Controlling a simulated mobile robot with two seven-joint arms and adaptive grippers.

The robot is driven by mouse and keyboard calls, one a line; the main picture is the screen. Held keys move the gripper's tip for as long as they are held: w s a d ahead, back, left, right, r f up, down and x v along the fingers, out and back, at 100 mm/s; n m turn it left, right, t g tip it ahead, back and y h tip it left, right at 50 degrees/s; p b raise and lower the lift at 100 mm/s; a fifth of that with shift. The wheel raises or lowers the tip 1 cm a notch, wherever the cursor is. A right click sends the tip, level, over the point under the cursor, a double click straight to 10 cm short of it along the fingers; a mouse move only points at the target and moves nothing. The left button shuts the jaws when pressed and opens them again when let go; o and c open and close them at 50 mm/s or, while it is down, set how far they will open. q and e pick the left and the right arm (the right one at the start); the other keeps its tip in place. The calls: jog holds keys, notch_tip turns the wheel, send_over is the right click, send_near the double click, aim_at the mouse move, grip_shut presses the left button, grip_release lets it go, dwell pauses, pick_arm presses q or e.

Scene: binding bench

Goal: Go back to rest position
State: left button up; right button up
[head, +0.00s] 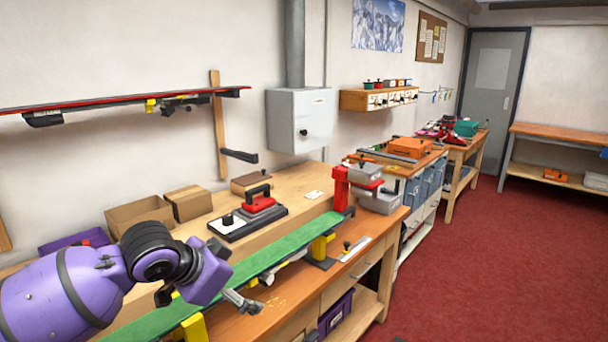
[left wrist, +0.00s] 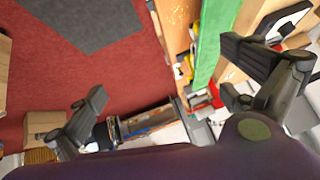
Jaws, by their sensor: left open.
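My left arm comes in from the left in the head view, purple with a black wrist joint. My left gripper (head: 210,301) is over the front part of the workbench, close to a green ski (head: 285,248) lying lengthwise along it. In the left wrist view, the two dark fingers of the left gripper (left wrist: 164,70) stand wide apart with nothing between them. The green ski also shows there (left wrist: 214,42), beyond the fingers toward the right. Any contact between gripper and ski cannot be told. My right gripper does not show in either view.
A red-edged ski (head: 120,101) hangs on the wall. The red carpet (head: 490,260) at right is open floor.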

pick_arm(q)
jog(key=s+d+f+n+t+h, duration=0.1)
jog(key=s+f+n+t, duration=0.35)
jog(key=f, duration=1.25)
jog(key=s+a+f+n+g+y, duration=0.1)
jog(key=s+a+f, duration=0.1)
jog(key=s+f, duration=0.4)
jog(key=s+a+f+n+g+y+p, duration=0.1)
jog(key=s+f, duration=0.5)
jog(key=s, duration=0.9)
jog(key=s+a+f+n+g+y, duration=0.1)
jog(key=s+a+f+n+y, duration=0.1)
jog(key=s+f, duration=0.5)
jog(key=s+a, duration=0.1)
jog(key=s, duration=0.3)
jog(key=shift+s+a+n+y+p, duration=0.25)
jog(key=shift+s+n+y+p, duration=0.05)
jog(key=shift+s+n+p, duration=0.05)
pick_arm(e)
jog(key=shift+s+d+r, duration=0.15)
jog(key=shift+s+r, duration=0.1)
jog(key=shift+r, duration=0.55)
